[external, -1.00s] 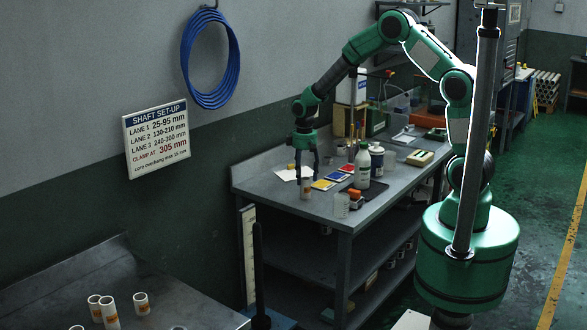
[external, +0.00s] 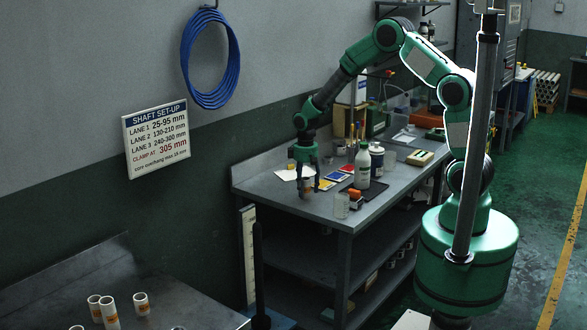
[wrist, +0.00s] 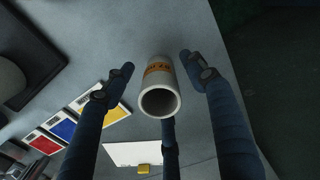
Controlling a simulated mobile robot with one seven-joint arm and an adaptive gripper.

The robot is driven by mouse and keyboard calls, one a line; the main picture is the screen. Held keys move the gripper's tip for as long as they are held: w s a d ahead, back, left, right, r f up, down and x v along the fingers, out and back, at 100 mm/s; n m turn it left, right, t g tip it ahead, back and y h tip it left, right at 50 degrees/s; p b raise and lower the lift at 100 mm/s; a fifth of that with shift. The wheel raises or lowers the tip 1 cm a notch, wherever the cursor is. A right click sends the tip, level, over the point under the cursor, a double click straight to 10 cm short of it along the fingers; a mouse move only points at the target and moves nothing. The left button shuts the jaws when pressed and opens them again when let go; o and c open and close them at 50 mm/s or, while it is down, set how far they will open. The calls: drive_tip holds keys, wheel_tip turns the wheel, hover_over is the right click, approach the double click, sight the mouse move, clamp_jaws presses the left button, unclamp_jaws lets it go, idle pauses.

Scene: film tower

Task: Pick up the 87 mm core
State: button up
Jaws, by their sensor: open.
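A white core (external: 307,191) with an orange label stands near the left front part of the grey workbench. It also shows in the wrist view (wrist: 159,84), its open end facing the camera; the label print is too small to read surely. My gripper (external: 307,182) points down over this core. In the wrist view, my open gripper (wrist: 157,62) has one dark finger on each side of the core and a third below it in the picture. Gaps show between the side fingers and the core.
Yellow, blue and red cards (external: 337,176), a white bottle (external: 362,166), a dark-labelled jar (external: 376,160) and a clear cup (external: 342,205) stand right of the core. Several similar cores (external: 110,312) stand on the near-left table. A wall sign (external: 156,140) lists lane sizes.

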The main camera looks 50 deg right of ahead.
drive_tip(key=shift+c, duration=0.5)
drive_tip(key=c, duration=1.2)
drive_tip(key=shift+o, duration=0.2)
wheel_tip(320, 180, up, 10)
drive_tip(key=p, duration=0.2)
